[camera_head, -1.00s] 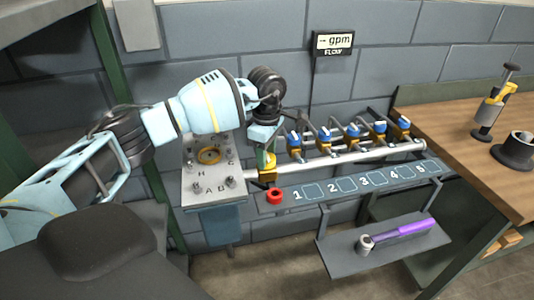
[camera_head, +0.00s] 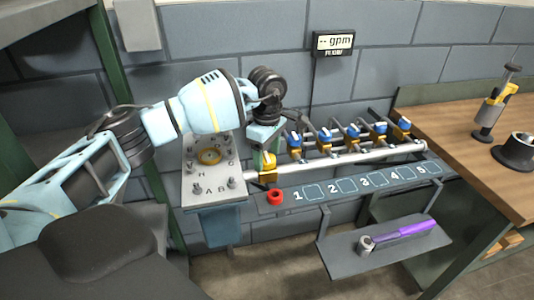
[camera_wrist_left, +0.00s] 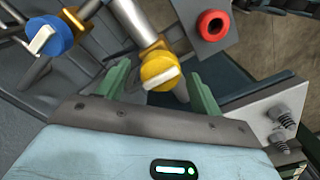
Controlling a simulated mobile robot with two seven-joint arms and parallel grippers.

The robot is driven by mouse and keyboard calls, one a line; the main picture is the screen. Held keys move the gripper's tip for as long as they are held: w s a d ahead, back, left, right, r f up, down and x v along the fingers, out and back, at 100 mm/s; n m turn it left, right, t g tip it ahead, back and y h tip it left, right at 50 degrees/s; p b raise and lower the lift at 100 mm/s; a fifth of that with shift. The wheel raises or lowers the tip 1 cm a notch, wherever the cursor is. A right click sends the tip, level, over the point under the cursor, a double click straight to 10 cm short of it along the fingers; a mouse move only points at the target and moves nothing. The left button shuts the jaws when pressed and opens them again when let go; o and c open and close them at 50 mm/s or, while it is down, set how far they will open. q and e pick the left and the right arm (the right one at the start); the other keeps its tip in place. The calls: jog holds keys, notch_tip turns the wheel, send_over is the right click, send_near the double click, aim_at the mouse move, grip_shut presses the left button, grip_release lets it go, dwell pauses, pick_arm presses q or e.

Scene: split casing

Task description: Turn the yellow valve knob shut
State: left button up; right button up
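The yellow valve knob (camera_head: 267,160) sits at the left end of the pale horizontal pipe (camera_head: 350,160). It also shows in the left wrist view (camera_wrist_left: 160,70), with a pale bar across its face. My left gripper (camera_head: 264,158) is over the knob, pointing down. In the left wrist view its two green fingers (camera_wrist_left: 157,88) are spread apart, one on each side of the knob, with gaps visible. The knob lies just beyond or between the fingertips; its exact depth is unclear. My right gripper is in neither view.
Several blue-knobbed valves (camera_head: 325,135) stand along the pipe to the right. A red ring (camera_head: 275,196) lies below the knob. A panel with bolts (camera_head: 212,195) is close on the left. A shelf (camera_head: 345,262) holds a purple-handled tool (camera_head: 405,230). A flow display (camera_head: 333,42) hangs above.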

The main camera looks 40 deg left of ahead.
aim_at(267, 156)
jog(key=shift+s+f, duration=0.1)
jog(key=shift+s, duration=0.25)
pick_arm(q)
jog(key=shift+r, duration=0.3)
notch_tip(267, 156, up, 6)
jog(key=shift+r, duration=0.6)
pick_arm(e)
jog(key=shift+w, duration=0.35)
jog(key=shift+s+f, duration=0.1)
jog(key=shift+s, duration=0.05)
